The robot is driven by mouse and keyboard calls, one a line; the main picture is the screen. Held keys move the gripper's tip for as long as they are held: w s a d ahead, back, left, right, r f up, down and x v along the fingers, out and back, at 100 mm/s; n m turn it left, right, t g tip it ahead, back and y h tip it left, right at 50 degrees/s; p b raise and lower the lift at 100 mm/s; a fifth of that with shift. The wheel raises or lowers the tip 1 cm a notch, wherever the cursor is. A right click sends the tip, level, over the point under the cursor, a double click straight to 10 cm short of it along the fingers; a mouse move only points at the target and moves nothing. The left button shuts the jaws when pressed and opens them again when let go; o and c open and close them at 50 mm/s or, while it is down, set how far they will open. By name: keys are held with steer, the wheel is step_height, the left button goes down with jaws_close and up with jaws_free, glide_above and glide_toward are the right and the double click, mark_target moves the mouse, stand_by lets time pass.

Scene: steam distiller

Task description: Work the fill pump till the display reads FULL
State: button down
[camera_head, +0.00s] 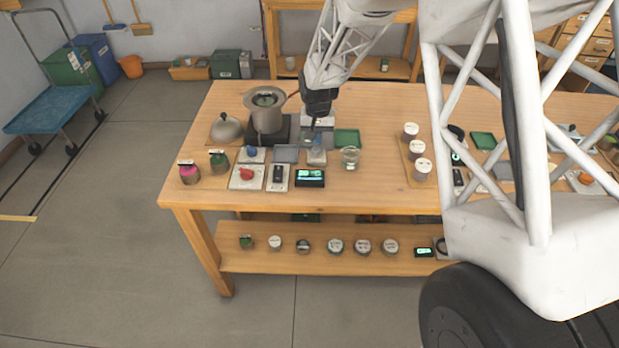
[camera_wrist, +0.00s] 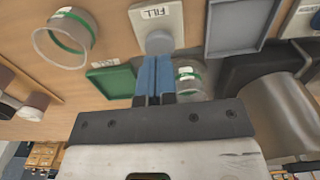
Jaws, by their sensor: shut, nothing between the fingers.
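The fill pump is a pale plate marked FILL (camera_wrist: 154,14) with a round grey knob (camera_wrist: 158,42) in the wrist view. In the head view its plate (camera_head: 317,160) is small and partly covered by my gripper. My gripper (camera_wrist: 155,62) has its blue fingers together and empty, with the tips at the knob's edge; I cannot tell whether they press it. In the head view my gripper (camera_head: 318,143) points down over the pump. The display (camera_head: 310,177) is a black box with a lit cyan screen in front of the pump; its text is too small to read.
A glass jar (camera_head: 349,158) stands just right of the pump, with a green tray (camera_head: 346,138) behind it. A grey tray (camera_head: 286,154) lies left. A metal pot (camera_head: 268,108) stands on a dark burner. A red knob (camera_head: 247,174) and a black switch (camera_head: 278,174) are front left.

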mark_target(317, 148)
steer(key=shift+f, duration=0.4)
steer(key=shift+f, duration=0.35)
steer(key=shift+f, duration=0.35)
steer(key=shift+f, duration=0.65)
steer(key=shift+r, duration=0.1)
stand_by(0.6)
steer(key=shift+r, duration=2.65)
